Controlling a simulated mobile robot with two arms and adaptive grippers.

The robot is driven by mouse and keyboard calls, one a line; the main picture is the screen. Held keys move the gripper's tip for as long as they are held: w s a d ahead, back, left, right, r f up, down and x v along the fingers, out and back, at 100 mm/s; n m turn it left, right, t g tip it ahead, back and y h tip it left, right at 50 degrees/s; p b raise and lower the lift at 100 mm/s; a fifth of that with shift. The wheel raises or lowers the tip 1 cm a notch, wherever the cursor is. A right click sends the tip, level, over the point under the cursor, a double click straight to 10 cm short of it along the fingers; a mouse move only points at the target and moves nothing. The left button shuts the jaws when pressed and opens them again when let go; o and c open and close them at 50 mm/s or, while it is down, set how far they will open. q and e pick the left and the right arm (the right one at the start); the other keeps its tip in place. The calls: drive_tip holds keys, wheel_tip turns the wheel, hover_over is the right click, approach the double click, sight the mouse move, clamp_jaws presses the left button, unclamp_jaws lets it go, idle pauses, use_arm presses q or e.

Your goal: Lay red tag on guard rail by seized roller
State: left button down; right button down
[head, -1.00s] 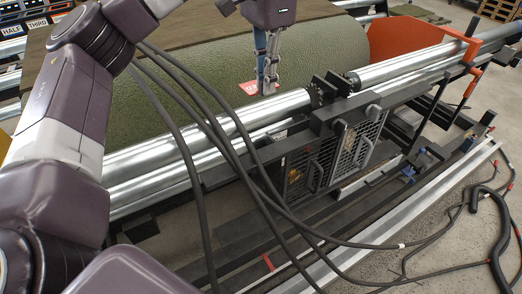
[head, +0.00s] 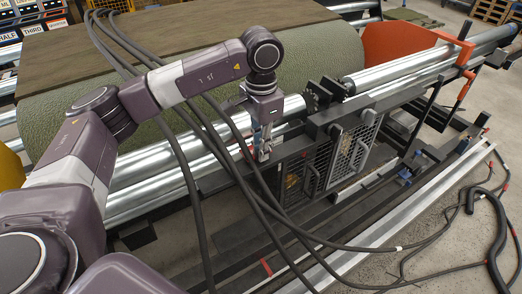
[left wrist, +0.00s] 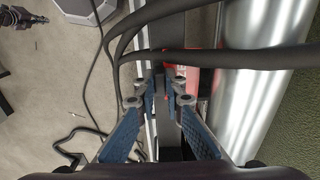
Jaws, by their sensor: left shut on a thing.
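My left gripper (head: 263,153) points down just in front of the silver rollers (head: 160,165), at the dark guard rail (head: 292,147) near the black roller bracket. It is shut on the red tag, of which only a speck of red shows in the head view. In the left wrist view the red tag (left wrist: 191,82) shows by the fingertips (left wrist: 163,88), partly behind a finger and a dark cable. Whether the tag touches the rail I cannot tell. Which roller is seized does not show. My right gripper is not in view.
Two mesh guard panels (head: 349,152) hang below the rail. A large green turf roll (head: 90,90) lies behind the rollers, and an orange plate (head: 395,45) stands at the right. Dark cables cross before the frame. Concrete floor (head: 440,240) is at the front right.

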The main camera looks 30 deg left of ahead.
use_arm(q)
drive_tip(key=shift+f, duration=0.8)
drive_tip(key=shift+f, duration=0.25)
drive_tip(key=c, duration=2)
unclamp_jaws()
drive_tip(key=shift+r, duration=0.2)
